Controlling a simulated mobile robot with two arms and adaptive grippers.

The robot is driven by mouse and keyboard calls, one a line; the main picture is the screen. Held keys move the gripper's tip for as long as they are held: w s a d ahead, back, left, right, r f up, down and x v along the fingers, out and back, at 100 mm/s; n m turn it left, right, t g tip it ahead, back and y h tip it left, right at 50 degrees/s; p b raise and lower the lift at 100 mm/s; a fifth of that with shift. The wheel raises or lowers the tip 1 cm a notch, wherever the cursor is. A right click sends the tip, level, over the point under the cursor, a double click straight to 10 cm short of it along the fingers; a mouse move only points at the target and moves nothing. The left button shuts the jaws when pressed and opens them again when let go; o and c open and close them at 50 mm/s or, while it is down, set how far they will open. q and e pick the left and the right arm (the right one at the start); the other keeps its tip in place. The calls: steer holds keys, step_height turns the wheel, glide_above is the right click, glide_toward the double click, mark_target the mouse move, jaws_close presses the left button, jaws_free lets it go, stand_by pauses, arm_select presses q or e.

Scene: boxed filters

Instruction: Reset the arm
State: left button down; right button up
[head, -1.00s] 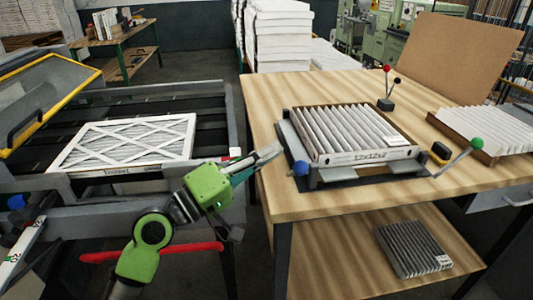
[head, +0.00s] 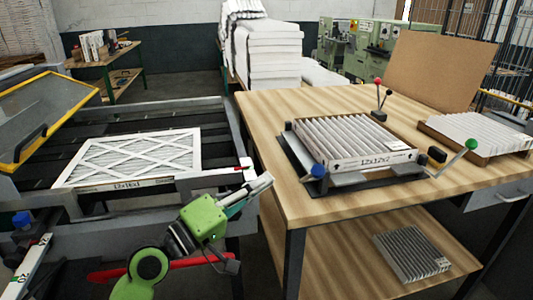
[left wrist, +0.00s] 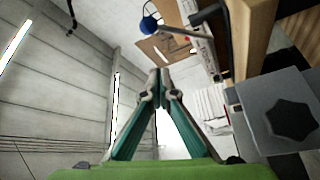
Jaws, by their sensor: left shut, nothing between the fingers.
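My left arm comes in from the bottom of the head view. Its green-bodied left gripper (head: 262,181) is in front of the wooden table's left edge, in the gap between the table and the conveyor frame. In the left wrist view the fingers of the left gripper (left wrist: 160,72) meet at their tips, shut with nothing between them. My right gripper does not show in either view.
A boxed filter (head: 355,143) sits in a fixture on the wooden table (head: 285,190). A white framed filter (head: 135,158) lies on the conveyor frame. A grey filter (head: 412,252) lies on the lower shelf. A brown board (head: 435,70) stands at the back.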

arm_select(q)
steer(key=s+a+f+m+g+y, duration=0.2)
steer(key=s+f+g+y, duration=0.3)
steer(key=f, duration=0.8)
steer(key=s+a+f+m+y, duration=0.25)
steer(key=s+f, duration=0.45)
steer(key=f, duration=0.6)
steer(key=s+a+f+m+g+y, duration=0.1)
steer(key=s+a+f+g+y, duration=0.2)
steer(key=s+a+f, duration=0.35)
steer(key=s+a+f+m+g+y, duration=0.1)
steer(key=s+a+f+g+y, duration=0.2)
steer(key=s, duration=0.7)
steer(key=s+a+f, duration=0.1)
steer(key=s+f, duration=0.1)
steer(key=f, duration=1.2)
steer(key=s+a+f, duration=0.1)
steer(key=f, duration=1.2)
steer(key=s+a+f+g, duration=0.1)
steer(key=s+a+f, duration=0.2)
steer(key=s+f, duration=1.2)
steer(key=shift+s+f+g+y+p, duration=0.15)
steer(key=shift+s+g+y+p, duration=0.25)
steer(key=shift+s, duration=0.55)
